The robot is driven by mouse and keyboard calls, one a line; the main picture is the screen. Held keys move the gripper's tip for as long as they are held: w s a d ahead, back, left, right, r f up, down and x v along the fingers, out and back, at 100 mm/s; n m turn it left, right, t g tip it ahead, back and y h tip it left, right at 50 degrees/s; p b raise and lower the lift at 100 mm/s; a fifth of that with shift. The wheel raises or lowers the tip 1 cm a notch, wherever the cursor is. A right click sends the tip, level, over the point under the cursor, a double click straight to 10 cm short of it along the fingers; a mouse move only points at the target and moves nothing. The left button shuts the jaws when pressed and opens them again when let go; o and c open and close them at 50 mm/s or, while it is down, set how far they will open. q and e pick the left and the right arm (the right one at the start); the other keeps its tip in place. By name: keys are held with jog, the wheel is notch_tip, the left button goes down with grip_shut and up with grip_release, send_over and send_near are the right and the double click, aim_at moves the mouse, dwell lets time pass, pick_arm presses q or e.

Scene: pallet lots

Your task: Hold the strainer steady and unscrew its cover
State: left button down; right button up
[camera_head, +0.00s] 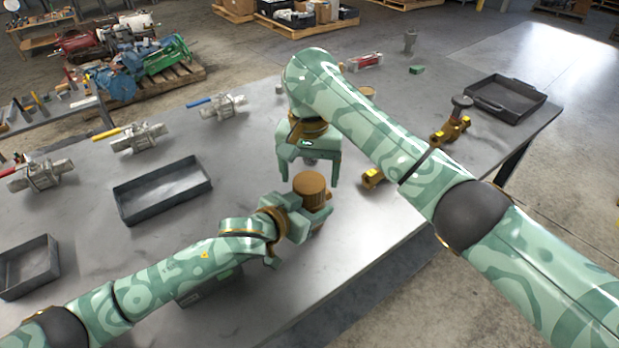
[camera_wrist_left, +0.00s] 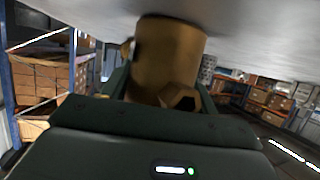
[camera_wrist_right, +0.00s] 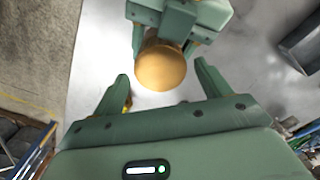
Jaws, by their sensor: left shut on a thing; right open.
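The brass strainer (camera_head: 311,186) stands near the table's front edge, its round top facing up. My left gripper (camera_head: 310,212) is shut on its body from the left front. The left wrist view shows the brass cylinder (camera_wrist_left: 170,55) between the fingers, with a hexagonal end (camera_wrist_left: 180,98) beside it. My right gripper (camera_head: 307,178) is open and points down just above the strainer. In the right wrist view the round brass cover (camera_wrist_right: 162,69) lies between and beyond the open fingers (camera_wrist_right: 164,82), with no contact visible. The strainer's lower part is mostly hidden by my left gripper.
A brass fitting (camera_head: 373,178) lies just right of the strainer. Another brass fitting with a dark knob (camera_head: 455,120) stands farther right. Dark trays sit at left (camera_head: 160,190), far left (camera_head: 30,268) and right (camera_head: 505,98). Several valves (camera_head: 138,138) line the table's back left.

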aim_at(308, 182)
jog(key=shift+f, duration=1.8)
jog(key=c, duration=1)
jog(key=n, duration=0.3)
jog(key=o, duration=1.1)
jog(key=shift+a, duration=0.1)
jog(key=shift+r, duration=0.15)
